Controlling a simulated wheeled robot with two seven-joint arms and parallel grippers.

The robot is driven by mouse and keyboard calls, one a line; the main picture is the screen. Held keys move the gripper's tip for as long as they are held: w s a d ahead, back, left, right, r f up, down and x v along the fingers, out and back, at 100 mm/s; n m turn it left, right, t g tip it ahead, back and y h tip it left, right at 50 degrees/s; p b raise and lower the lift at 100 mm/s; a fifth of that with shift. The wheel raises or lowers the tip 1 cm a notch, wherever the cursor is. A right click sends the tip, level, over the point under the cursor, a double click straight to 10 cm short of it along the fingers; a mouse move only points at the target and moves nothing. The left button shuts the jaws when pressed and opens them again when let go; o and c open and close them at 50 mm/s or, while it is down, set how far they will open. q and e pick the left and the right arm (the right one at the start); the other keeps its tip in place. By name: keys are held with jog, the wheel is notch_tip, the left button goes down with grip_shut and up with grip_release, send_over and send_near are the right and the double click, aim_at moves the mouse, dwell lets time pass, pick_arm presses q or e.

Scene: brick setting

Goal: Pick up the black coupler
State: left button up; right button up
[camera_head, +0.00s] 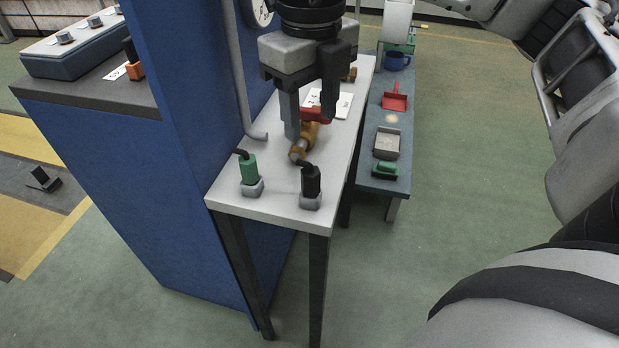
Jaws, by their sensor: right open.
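The black coupler (311,181) stands upright in a small grey socket at the near right end of the white narrow table (281,207). A dark cable bends from its top to the left. The green coupler (249,169) stands in a similar socket to its left. My right gripper (310,127) points down with its fingers apart and nothing seen gripped. In the picture it is above the black coupler, in front of or over a brass valve (300,150) with a red handle (316,114). I cannot tell its exact height. My left gripper is not in view.
A tall blue panel (187,130) borders the table's left side, with a grey pipe (240,75) beside it. A lower bench (377,184) on the right holds a red dustpan-like tray (395,101), a grey box (386,143), a green block (385,169) and a blue mug (396,61).

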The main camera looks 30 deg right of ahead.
aim_at(310, 170)
notch_tip(310, 170, down, 11)
jog(key=shift+f+p, duration=0.15)
jog(key=shift+p, duration=0.5)
jog(key=c, duration=1.1)
